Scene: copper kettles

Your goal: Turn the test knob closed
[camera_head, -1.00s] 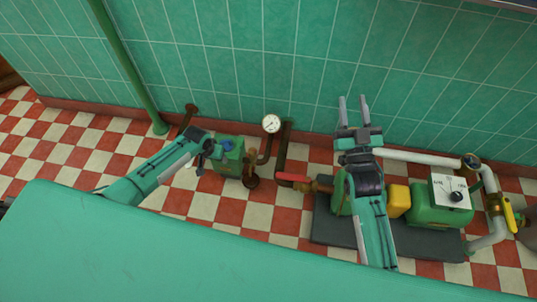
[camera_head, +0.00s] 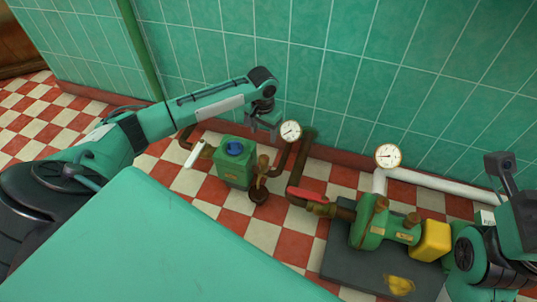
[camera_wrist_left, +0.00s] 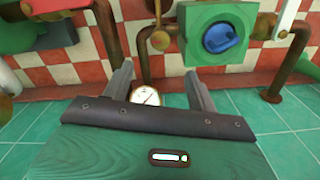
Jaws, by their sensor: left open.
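A blue knob (camera_head: 235,148) sits on top of a green box-shaped unit (camera_head: 234,170) near the wall. The left wrist view shows the knob (camera_wrist_left: 222,37) and its green housing (camera_wrist_left: 192,47) near the top. My left gripper (camera_head: 265,122) is just behind and to the right of the knob, apart from it. In the left wrist view its two fingers (camera_wrist_left: 160,85) are spread and empty, with a gauge (camera_wrist_left: 145,95) seen between them. My right arm is at the right edge, and its jaws cannot be made out. No lettering is readable on the knob.
A second gauge (camera_head: 388,156) stands at the wall. A red lever (camera_head: 305,194), a green pump (camera_head: 372,225) and a yellow box (camera_head: 431,241) are to the right. A white pipe (camera_head: 440,185) runs along the wall. Checkered floor is clear at left.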

